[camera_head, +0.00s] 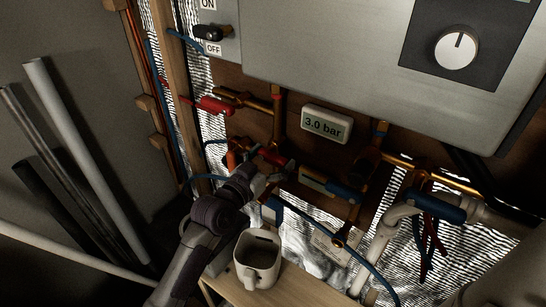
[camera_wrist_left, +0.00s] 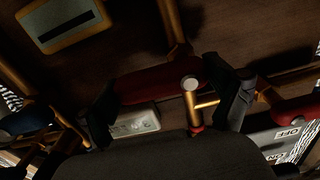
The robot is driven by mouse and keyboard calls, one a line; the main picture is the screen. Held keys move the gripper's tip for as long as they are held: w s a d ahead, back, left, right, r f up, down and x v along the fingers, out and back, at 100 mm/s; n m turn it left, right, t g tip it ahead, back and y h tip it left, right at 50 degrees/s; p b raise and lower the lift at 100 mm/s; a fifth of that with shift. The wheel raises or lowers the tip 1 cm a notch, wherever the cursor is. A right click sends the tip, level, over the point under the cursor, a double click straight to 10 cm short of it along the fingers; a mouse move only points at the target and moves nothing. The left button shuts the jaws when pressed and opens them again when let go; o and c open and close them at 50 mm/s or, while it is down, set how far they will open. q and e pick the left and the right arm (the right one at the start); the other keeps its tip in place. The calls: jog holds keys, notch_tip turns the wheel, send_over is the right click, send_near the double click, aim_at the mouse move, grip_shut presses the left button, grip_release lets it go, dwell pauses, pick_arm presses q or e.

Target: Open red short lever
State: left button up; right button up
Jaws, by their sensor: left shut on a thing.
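The red short lever (camera_head: 272,156) sits on the copper pipework below the gauge in the head view. In the left wrist view the red lever (camera_wrist_left: 155,84) lies across the space between my fingers. My left gripper (camera_head: 275,172) reaches up to it from below, and its fingers (camera_wrist_left: 170,98) are on either side of the lever, shut on it. The gripper hides part of the valve under the lever in the head view. My right gripper is not in view.
Another red lever (camera_head: 215,105) is up and left. Blue levers (camera_head: 342,190) are to the right. A gauge reading 3.0 bar (camera_head: 326,124) hangs above, under the grey heater (camera_head: 330,45). A white mug (camera_head: 257,262) stands on a wooden surface below. Pipes lean at the left.

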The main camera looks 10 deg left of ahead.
pick_arm(q)
jog(key=m, duration=0.2)
jog(key=f+m, duration=0.1)
jog(key=m, duration=0.2)
jog(key=shift+a+f, duration=0.1)
jog(key=m, duration=0.4)
jog(key=shift+w+a+f+m, duration=0.1)
jog(key=shift+a+f+m, duration=0.15)
jog(key=shift+f+m, duration=0.15)
jog(key=m, duration=0.4)
jog(key=shift+w+a+f, duration=0.15)
jog(key=shift+a+f, duration=0.15)
jog(key=shift+a, duration=0.1)
jog(key=shift+w+a+f+m, duration=0.1)
jog(key=shift+a+m, duration=0.1)
jog(key=shift+m, duration=0.8)
jog(key=shift+w+a+m, duration=0.1)
jog(key=shift+a+m, duration=0.05)
jog(key=shift+m, duration=0.85)
jog(key=o, duration=1.5)
send_near(265, 162)
jog(key=shift+s+a+f, duration=0.1)
jog(key=shift+a+f, duration=0.45)
jog(key=shift+f, duration=0.4)
